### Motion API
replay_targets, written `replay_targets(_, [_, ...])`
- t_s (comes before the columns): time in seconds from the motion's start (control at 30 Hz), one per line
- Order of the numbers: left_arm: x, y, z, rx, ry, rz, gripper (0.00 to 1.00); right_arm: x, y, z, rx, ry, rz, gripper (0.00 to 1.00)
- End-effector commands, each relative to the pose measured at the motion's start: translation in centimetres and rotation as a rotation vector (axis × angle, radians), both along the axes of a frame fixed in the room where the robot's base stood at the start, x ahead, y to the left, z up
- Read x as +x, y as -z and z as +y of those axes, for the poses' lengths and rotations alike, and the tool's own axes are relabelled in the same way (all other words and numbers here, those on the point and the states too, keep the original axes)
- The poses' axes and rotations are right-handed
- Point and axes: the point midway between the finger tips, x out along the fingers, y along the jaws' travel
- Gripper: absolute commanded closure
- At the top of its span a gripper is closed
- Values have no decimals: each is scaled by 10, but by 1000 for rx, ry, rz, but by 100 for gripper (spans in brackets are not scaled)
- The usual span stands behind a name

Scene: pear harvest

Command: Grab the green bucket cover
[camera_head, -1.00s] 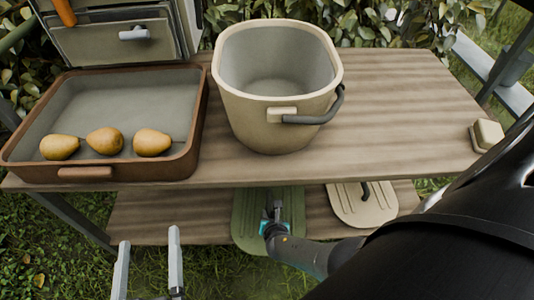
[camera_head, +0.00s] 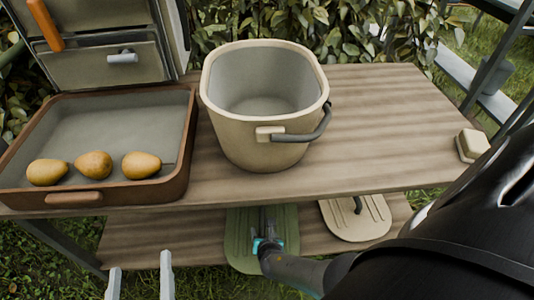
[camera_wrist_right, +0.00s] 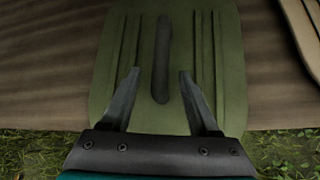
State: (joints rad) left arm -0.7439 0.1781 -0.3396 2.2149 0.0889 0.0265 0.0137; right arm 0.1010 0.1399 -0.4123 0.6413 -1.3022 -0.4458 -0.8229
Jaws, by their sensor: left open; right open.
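The green bucket cover (camera_head: 240,238) lies flat on the lower shelf, partly under the table top's front edge. In the right wrist view the green cover (camera_wrist_right: 205,60) shows ribs and a dark upright-running handle (camera_wrist_right: 161,60) along its middle. My right gripper (camera_head: 266,240) is over the cover; in its wrist view the open fingers (camera_wrist_right: 158,85) straddle the line of the handle's near end, with nothing between them that I can see gripped. My left gripper (camera_head: 139,284) is open and empty at the bottom left, in front of the shelf.
A beige cover (camera_head: 362,220) with a dark handle lies right of the green one. On the table top stand a beige bucket (camera_head: 262,150), a brown tray (camera_head: 120,192) with three pears (camera_head: 93,165), and a small beige block (camera_head: 472,145). The table edge overhangs the lower shelf.

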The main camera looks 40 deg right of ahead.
Motion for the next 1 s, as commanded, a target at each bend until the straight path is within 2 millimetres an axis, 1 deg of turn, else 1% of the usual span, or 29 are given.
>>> replay_targets(0.07, [3, 0, 1, 18, 0, 23, 0, -2, -3, 1, 0, 0, 0, 39])
replay_targets(0.3, [9, 8, 9, 96, 5, 139, 0, -9, -10, 4, 0, -1, 1, 39])
replay_targets(0.5, [11, 16, 19, 162, 4, 243, 0, -15, -17, 7, 1, 0, 1, 39])
replay_targets(0.77, [9, 24, 34, 240, -2, 381, 0, -22, -25, 10, 0, 0, 0, 39])
replay_targets(1.0, [3, 28, 50, 309, -13, 511, 0, -30, -32, 14, 0, 0, 1, 39])
